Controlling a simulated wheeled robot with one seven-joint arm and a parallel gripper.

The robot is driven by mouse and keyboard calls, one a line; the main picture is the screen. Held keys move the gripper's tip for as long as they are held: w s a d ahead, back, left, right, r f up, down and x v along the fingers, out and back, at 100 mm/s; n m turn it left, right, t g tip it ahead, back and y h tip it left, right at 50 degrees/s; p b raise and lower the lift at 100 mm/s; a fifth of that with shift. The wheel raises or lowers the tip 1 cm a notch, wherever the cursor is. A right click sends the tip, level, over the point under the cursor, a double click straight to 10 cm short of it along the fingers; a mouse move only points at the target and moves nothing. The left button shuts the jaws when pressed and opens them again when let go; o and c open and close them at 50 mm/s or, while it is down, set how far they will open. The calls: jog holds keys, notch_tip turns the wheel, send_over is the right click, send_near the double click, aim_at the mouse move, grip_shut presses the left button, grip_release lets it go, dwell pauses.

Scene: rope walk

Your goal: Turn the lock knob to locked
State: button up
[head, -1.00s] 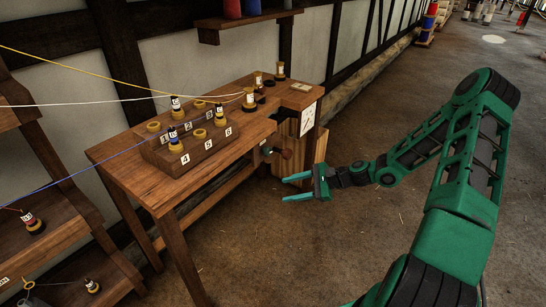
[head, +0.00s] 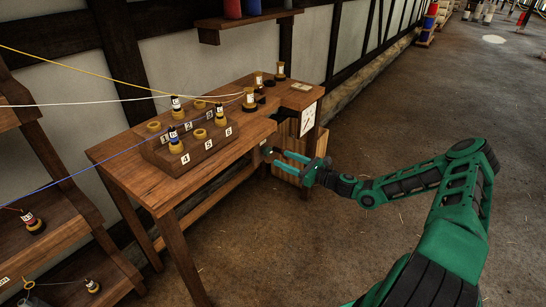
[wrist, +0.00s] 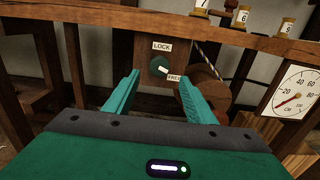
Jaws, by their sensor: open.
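The lock knob (wrist: 159,67) is a round dark green knob with a white pointer, on a wooden panel under the table edge. Its pointer is turned toward the FREE label (wrist: 175,78) at its lower right. The LOCK label (wrist: 162,46) sits above the knob. My gripper (wrist: 157,90) is open and empty, with its teal fingers to either side of the knob in the wrist view. I cannot tell if the fingertips reach it. In the head view my gripper (head: 286,168) is close to the table's front edge, and the fingers partly hide that area.
The wooden table (head: 120,157) carries a stepped block (head: 200,155) with numbered spools. A dial gauge (wrist: 293,92) and a wooden wheel (wrist: 208,88) are right of the knob. A shelf (head: 70,235) stands at the left. The floor (head: 400,240) at right is clear.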

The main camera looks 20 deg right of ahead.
aim_at(270, 153)
jog(key=x, duration=0.6)
jog(key=shift+w, duration=0.1)
jog(key=c, duration=1)
